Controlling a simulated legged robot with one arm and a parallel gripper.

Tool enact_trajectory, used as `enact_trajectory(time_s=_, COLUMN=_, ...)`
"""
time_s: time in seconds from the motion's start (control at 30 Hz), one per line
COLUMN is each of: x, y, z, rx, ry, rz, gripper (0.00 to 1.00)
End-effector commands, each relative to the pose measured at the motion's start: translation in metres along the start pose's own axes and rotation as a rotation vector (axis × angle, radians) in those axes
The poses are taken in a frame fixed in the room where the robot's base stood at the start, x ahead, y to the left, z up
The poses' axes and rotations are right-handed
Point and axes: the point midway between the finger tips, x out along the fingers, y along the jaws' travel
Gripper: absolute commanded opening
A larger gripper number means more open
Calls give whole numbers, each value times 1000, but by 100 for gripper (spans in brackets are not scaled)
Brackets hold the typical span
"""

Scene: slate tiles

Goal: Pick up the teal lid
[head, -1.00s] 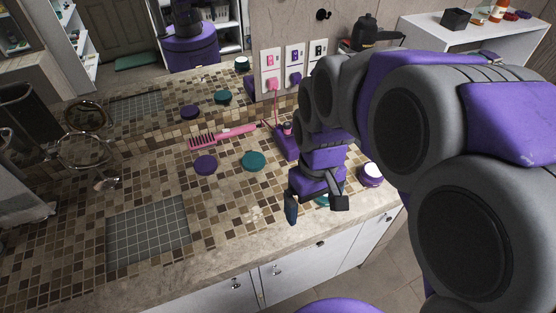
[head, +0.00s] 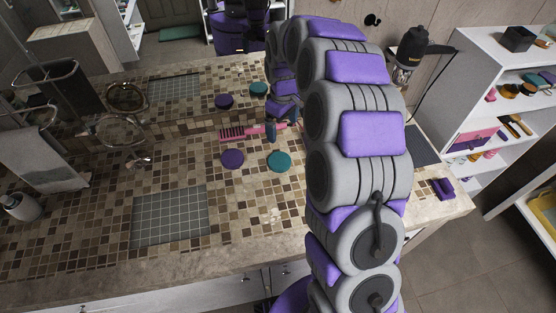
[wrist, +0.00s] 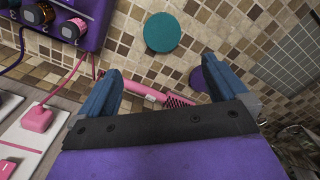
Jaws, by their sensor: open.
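The teal lid (head: 279,161) is a flat round disc lying on the tiled counter. It also shows in the wrist view at the top centre (wrist: 162,32). A purple round lid (head: 232,159) lies to its left in the head view and shows in the wrist view (wrist: 200,78). My gripper (wrist: 161,68) is open and empty. In the wrist view the teal lid lies beyond the fingertips, apart from both. In the head view my gripper (head: 283,125) is behind the teal lid, by the pink brush, and partly hidden by my arm.
A pink brush (head: 240,132) lies behind the lids, partly under my gripper. A purple holder with bottles (wrist: 70,25) and a pink plug with cord (wrist: 37,118) are at the left of the wrist view. A mirror backs the counter. A grey grid mat (head: 170,217) lies at front left.

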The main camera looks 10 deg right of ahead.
Motion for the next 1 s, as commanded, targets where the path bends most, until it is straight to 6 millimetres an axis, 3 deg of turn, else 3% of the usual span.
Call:
enact_trajectory(time_s=0.6, x=110, y=-4, z=-2, rx=2, ry=-4, rz=-1, gripper=100)
enact_trajectory(time_s=0.83, x=124, y=-2, z=-1, rx=2, ry=0, rz=-1, gripper=100)
enact_trajectory(time_s=1.0, x=147, y=-7, z=-4, rx=2, ry=-4, rz=-1, gripper=100)
